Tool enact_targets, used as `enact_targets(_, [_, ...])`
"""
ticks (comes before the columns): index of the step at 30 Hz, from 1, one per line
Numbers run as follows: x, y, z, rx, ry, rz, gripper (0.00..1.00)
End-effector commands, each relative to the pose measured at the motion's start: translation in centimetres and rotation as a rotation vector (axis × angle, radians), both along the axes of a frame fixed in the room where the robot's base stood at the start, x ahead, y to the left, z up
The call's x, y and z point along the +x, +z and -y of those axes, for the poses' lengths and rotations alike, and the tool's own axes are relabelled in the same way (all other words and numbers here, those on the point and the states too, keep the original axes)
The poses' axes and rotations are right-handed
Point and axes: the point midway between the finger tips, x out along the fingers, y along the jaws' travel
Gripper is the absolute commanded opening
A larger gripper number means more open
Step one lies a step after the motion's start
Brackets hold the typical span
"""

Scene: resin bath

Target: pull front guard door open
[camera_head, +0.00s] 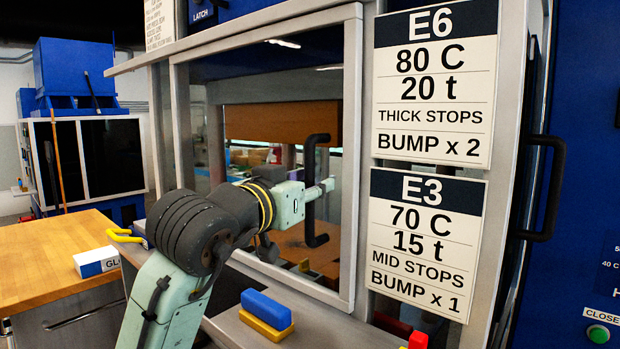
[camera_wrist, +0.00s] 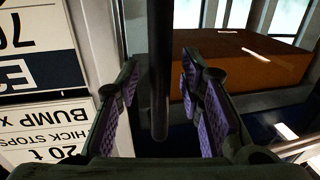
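The front guard door is a silver-framed window panel (camera_head: 348,150) in the head view. It looks shut, flush with the machine. Its upright black bar handle (camera_head: 315,238) stands on the glass near the right side of the frame. My gripper (camera_head: 322,189) is at the middle of that handle. In the wrist view, my gripper (camera_wrist: 162,100) is open, with purple-padded fingers on both sides of the black handle (camera_wrist: 160,70). Gaps show between the bar and both pads. In the head view the fingers are small and partly hidden by the gripper body.
A blue and yellow block (camera_head: 266,312) lies on the ledge below the door. E6 (camera_head: 434,85) and E3 (camera_head: 425,243) signs hang to the right. Another black handle (camera_head: 548,190) is at the far right. A wooden bench (camera_head: 40,262) stands at left.

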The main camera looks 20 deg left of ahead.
Motion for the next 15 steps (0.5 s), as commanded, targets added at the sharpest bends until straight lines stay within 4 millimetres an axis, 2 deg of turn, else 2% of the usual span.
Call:
enact_targets(9, [0.28,-0.04,0.01,0.0,0.0,0.0,0.35])
enact_targets(15, [0.26,-0.03,0.02,0.0,0.0,0.0,0.21])
